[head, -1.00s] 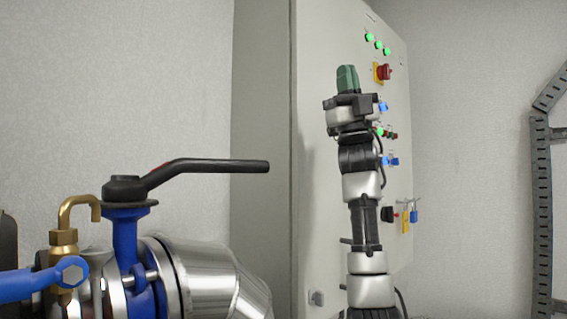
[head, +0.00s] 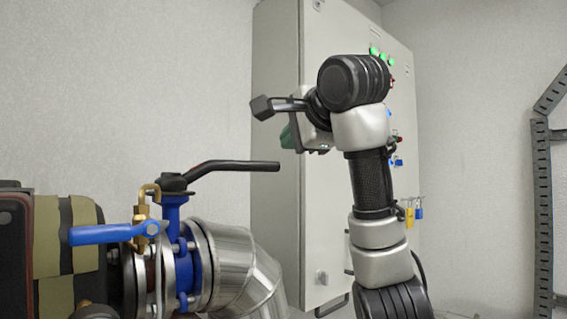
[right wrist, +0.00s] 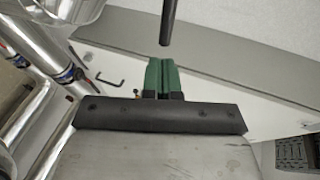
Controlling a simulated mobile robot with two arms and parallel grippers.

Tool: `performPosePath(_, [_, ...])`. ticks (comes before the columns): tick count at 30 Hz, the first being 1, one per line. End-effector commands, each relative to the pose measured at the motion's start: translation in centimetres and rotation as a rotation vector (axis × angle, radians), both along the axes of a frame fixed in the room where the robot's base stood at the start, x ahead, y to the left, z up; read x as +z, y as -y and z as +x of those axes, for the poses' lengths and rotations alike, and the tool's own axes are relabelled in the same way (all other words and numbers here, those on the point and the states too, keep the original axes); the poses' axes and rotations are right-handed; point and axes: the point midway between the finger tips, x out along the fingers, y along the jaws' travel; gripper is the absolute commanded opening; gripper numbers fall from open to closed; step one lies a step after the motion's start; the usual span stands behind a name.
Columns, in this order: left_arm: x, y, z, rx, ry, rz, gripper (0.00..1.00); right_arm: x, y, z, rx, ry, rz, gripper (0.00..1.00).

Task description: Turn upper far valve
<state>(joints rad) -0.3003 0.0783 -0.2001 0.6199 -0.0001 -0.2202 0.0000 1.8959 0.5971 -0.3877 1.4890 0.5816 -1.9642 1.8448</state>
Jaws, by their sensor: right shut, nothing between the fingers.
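The upper valve has a long black lever (head: 235,165) on a blue stem (head: 171,215), mounted on the silver pipe. The lever points to the right and stands level. My right gripper (head: 287,137) is in the air above and just right of the lever's end, partly hidden behind my own wrist. In the right wrist view, the green fingers (right wrist: 161,75) are shut and empty. My left gripper is out of view.
A small blue lever (head: 105,234) and a brass fitting (head: 146,215) sit left of the valve. A grey control cabinet (head: 275,120) stands behind my right arm. A metal rack (head: 541,200) stands at far right. Space above the lever is clear.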

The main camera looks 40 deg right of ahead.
Motion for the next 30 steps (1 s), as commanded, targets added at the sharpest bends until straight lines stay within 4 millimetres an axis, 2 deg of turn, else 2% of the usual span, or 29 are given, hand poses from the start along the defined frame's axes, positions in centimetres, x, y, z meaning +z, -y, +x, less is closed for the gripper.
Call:
performPosePath(4, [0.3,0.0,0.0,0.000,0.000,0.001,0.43,-0.7,-0.7,0.2,0.002,-0.045,0.015,0.00])
performPosePath(8, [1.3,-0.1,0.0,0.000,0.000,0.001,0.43,-1.1,-0.4,1.7,0.002,-0.049,0.016,0.00])
performPosePath(20, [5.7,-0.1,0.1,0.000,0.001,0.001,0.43,-3.9,1.1,9.4,-0.001,-0.047,0.013,0.00])
performPosePath(21, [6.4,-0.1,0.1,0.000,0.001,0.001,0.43,-3.3,1.2,9.9,0.000,-0.044,0.014,0.00])
performPosePath(24, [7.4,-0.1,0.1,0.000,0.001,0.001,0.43,-3.2,1.4,11.3,0.001,-0.044,0.014,0.00])
performPosePath(30, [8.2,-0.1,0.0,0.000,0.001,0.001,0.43,-3.2,1.6,12.6,0.001,-0.042,0.014,0.00])
